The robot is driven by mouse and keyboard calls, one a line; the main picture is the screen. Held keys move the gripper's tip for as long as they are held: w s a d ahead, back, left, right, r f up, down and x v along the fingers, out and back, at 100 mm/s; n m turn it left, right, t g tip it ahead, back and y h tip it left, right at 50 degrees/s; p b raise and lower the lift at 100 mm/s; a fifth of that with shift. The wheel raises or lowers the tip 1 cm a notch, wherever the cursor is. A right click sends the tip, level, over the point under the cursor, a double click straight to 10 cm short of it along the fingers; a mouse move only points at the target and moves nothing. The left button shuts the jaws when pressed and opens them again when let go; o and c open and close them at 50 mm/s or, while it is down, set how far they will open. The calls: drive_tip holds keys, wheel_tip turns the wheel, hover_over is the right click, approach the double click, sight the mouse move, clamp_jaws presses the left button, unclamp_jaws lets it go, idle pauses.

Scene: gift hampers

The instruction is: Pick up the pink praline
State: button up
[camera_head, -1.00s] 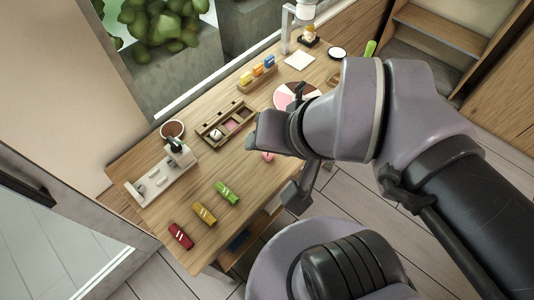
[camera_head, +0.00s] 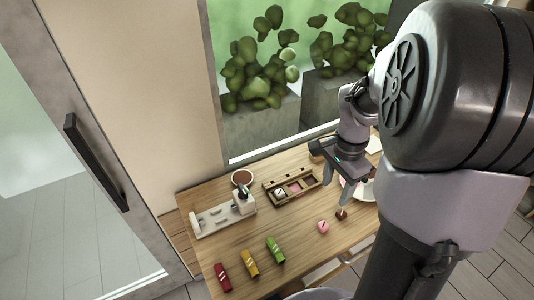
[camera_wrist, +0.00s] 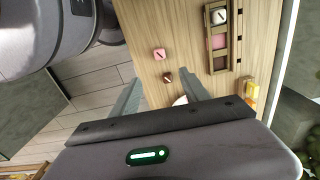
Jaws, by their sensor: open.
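The pink praline (camera_head: 323,226) is a small pink cube with a dark mark, lying on the wooden table. It also shows in the wrist view (camera_wrist: 159,54), ahead of the fingertips. A brown praline (camera_head: 341,213) lies close to it, and in the wrist view (camera_wrist: 168,77) it is nearer to my fingers. My gripper (camera_head: 338,190) is open and empty, pointing down above the table on the brown praline's side. In the wrist view its two fingers (camera_wrist: 162,80) stand wide apart, with the pink praline beyond them.
A wooden compartment box (camera_head: 312,185) holds a white praline (camera_head: 280,193) and a pink piece (camera_head: 295,187). Red (camera_head: 222,277), yellow (camera_head: 250,263) and green (camera_head: 275,250) bars lie at the front.

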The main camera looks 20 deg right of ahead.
drive_tip(key=b, duration=0.6)
hover_over(324, 225)
wheel_tip(324, 225, down, 12)
drive_tip(key=shift+s+d+f, duration=0.1)
drive_tip(key=shift+d, duration=0.05)
drive_tip(key=f+b, duration=0.1)
drive_tip(key=f, duration=0.1)
drive_tip(key=f+b, duration=0.1)
drive_tip(key=f, duration=0.2)
drive_tip(key=shift+w+a+f+b, duration=0.2)
drive_tip(key=shift+f+b, duration=0.05)
drive_tip(key=shift+b, duration=0.1)
drive_tip(key=shift+r, duration=0.15)
drive_tip(key=shift+c, duration=0.4)
drive_tip(key=c, duration=0.9)
